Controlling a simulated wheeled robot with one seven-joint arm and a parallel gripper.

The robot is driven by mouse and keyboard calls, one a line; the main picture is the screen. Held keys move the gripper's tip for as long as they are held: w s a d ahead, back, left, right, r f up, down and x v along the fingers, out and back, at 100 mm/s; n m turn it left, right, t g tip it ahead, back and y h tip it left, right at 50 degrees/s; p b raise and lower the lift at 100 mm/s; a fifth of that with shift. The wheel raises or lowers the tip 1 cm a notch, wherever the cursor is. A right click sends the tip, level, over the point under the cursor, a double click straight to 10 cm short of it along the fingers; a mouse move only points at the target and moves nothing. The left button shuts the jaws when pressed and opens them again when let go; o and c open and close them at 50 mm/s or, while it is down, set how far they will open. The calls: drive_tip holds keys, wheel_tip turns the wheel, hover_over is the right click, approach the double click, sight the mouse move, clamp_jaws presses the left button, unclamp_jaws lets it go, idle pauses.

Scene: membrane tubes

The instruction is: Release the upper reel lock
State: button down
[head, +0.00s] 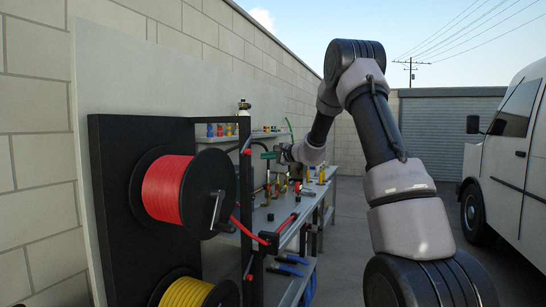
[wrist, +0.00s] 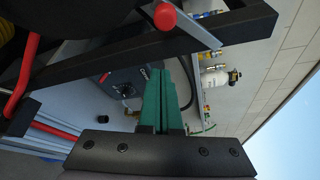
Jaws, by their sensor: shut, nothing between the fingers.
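The upper reel (head: 167,188) carries red hose and stands on a black rack at the left in the head view. A small red-tipped lever (head: 247,151), apparently the upper reel lock, sits on the rack's front post. A red round end on a black bar (wrist: 165,15) shows at the top of the wrist view, perhaps the same lever. My gripper (head: 268,155) is to the right of that lever in the head view, apart from it. Its green fingers (wrist: 160,100) are shut and empty in the wrist view.
The lower reel (head: 187,292) holds yellow hose. A second red-tipped lever (head: 249,277) is lower on the rack. A grey workbench (head: 282,212) with tools and fittings runs behind the rack. A white van (head: 515,160) stands at right; the ground between is clear.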

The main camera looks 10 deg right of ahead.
sight(245, 149)
drive_tip(key=shift+a+r, duration=0.25)
drive_tip(key=shift+a, duration=0.8)
drive_tip(key=shift+a+r, duration=0.25)
drive_tip(key=shift+a, duration=0.8)
drive_tip(key=shift+s+a+r+m+g, duration=0.2)
drive_tip(key=shift+s+r+m+g, duration=0.15)
drive_tip(key=shift+m, duration=0.25)
drive_tip(key=r+m, duration=0.1)
drive_tip(key=s+a+r+m+g, duration=0.1)
drive_tip(key=m, duration=0.1)
drive_tip(key=shift+s+r+g, duration=0.15)
drive_tip(key=shift+r+g, duration=0.1)
drive_tip(key=shift+r, duration=0.1)
drive_tip(key=shift+s+a+r, duration=0.1)
drive_tip(key=shift+s+r, duration=0.05)
drive_tip(key=shift+r, duration=0.3)
drive_tip(key=shift+s+a+r, duration=0.1)
drive_tip(key=shift+r, duration=0.4)
